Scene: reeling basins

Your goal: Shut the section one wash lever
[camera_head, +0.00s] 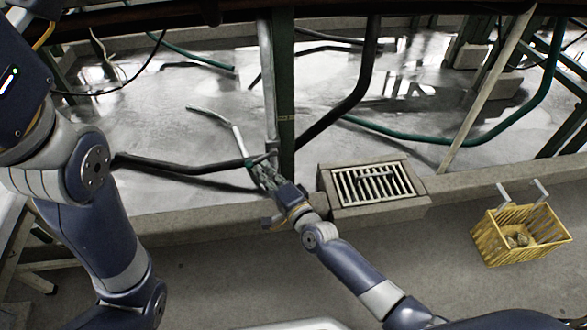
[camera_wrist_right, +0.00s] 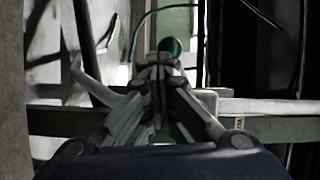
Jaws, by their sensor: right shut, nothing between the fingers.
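In the right wrist view a round green end (camera_wrist_right: 171,46), which looks like the grip, shows just beyond the fingertips. My right gripper (camera_head: 259,170) is at the foot of the post, below the grip. Its fingers (camera_wrist_right: 160,70) are closed together with nothing between them. I cannot tell whether they touch the lever. My left arm shows at the left, but its gripper is out of view.
A green post (camera_head: 284,110) rises beside the right gripper. A dark hose (camera_head: 185,167) runs in from the left to the post. A grated drain box (camera_head: 375,212) stands to the right. A yellow basket (camera_head: 520,235) hangs on the basin wall farther right.

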